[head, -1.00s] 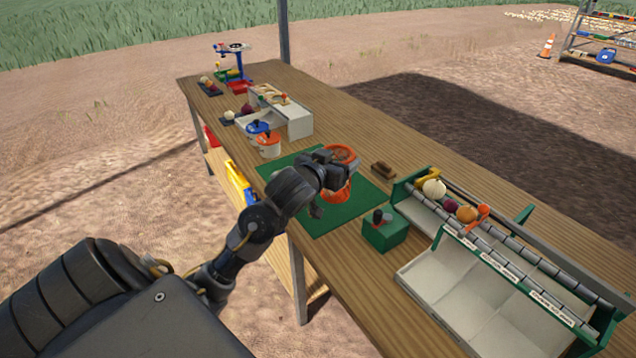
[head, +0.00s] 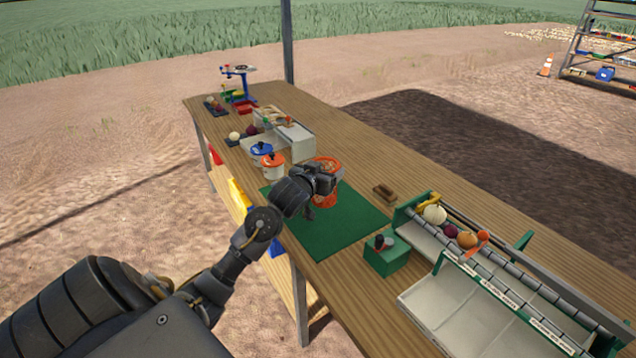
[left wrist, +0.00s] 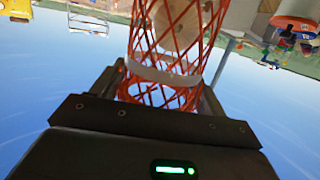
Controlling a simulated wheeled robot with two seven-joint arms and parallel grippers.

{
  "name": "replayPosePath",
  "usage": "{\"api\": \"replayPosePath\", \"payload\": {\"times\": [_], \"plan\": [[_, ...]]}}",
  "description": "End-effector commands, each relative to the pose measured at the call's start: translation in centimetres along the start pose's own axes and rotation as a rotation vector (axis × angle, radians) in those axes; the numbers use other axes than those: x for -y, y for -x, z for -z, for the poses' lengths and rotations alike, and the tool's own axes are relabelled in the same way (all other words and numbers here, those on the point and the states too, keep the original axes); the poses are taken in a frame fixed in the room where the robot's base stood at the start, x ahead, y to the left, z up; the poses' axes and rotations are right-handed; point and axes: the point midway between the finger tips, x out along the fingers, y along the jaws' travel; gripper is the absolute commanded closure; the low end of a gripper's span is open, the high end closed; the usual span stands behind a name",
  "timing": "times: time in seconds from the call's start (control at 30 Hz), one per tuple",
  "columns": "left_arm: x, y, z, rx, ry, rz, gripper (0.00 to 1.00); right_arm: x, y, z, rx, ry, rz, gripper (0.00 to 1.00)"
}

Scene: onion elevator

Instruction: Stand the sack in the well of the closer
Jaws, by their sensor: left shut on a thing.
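The sack (head: 328,199) is an orange-red net tube over the far part of the green mat (head: 345,232). My left gripper (head: 325,180) is shut on it, and the wrist hides part of it. In the left wrist view the netting (left wrist: 165,95) runs between my fingers, with a white band around it and a pale round thing inside. I cannot tell whether its bottom touches the mat. A green box (head: 387,258) with a dark knob on top stands just right of the mat; I cannot tell for certain whether it is the closer. My right gripper is out of view.
A green-framed sorting rack (head: 470,290) with trays and several onions stands at the right. A small brown block (head: 384,192) lies behind the mat. Orange and blue pots (head: 272,166) and a white unit (head: 297,141) stand farther left. The mat's near part is bare.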

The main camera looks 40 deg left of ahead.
Motion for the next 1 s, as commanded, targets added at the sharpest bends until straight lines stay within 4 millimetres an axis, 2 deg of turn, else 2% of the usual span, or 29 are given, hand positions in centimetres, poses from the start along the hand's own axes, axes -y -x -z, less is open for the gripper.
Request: {"api": "replayPosePath", "payload": {"times": [0.03,0.1,0.3,0.6,0.8,1.0], "plan": [[1.0,-1.0,-0.2,0.003,0.000,0.003,0.59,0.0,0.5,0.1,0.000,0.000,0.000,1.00],[1.6,-2.1,-1.8,0.004,0.001,0.000,0.59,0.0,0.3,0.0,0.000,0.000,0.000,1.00],[3.2,-4.4,-4.1,0.000,0.001,0.000,0.59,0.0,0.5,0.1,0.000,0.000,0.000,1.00],[3.7,-5.2,-5.0,-0.002,0.000,-0.001,0.59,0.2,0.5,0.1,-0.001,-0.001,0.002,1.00],[3.9,-5.9,-7.4,0.002,0.002,-0.001,0.59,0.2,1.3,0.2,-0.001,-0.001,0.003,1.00],[3.9,-6.1,-8.3,-0.003,0.000,-0.001,0.59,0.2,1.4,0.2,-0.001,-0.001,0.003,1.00]]}}
